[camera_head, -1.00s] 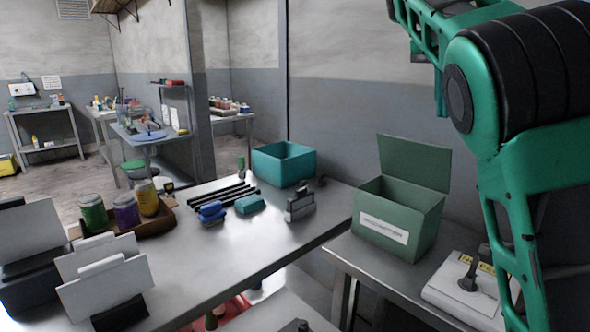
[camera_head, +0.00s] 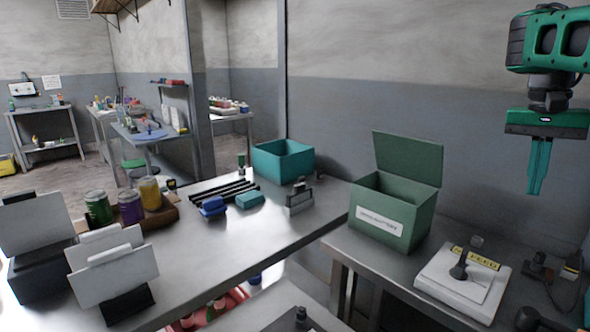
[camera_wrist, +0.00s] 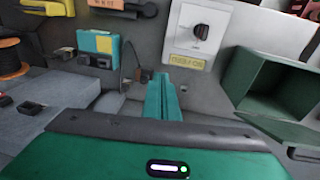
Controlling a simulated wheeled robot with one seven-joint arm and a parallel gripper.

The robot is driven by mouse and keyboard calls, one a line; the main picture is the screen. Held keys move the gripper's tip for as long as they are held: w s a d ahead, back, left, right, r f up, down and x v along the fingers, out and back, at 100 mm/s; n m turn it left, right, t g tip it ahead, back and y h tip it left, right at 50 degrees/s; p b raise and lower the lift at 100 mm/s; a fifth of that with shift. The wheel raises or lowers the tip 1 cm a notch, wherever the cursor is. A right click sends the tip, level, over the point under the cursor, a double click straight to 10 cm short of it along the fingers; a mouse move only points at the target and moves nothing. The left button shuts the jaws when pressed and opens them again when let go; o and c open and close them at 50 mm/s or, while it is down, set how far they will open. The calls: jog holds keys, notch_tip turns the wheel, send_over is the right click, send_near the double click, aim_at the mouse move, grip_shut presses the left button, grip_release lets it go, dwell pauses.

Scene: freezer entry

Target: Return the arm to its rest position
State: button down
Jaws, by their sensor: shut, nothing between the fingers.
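My green arm comes in at the top right of the head view. My gripper (camera_head: 536,192) points straight down, its teal fingers together and empty, hanging in the air above the right-hand bench. In the wrist view my gripper's closed fingers (camera_wrist: 162,92) rise from the green housing at the bottom middle, with nothing between them.
An open green box (camera_head: 385,222) with its lid up stands on the right bench (camera_head: 378,286). A white lever unit (camera_head: 462,285) labelled FEED sits beside it, below and left of the gripper. Cables and dark devices lie farther right. A teal bin (camera_head: 283,163) stands on the left bench.

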jog(key=s+a+f+n, duration=0.1)
jog(key=s+a+f, duration=0.3)
jog(key=s+f, duration=0.6)
jog(key=s+a+f+n+y, duration=0.1)
jog(key=s+a+f, duration=0.3)
jog(key=s+f, duration=0.7)
jog(key=s, duration=0.3)
jog(key=shift+s+a+n+y, duration=0.3)
jog(key=shift+s+a+n, duration=0.05)
jog(key=shift+n, duration=0.05)
jog(key=shift+w+f, duration=0.2)
jog(key=shift+w, duration=0.4)
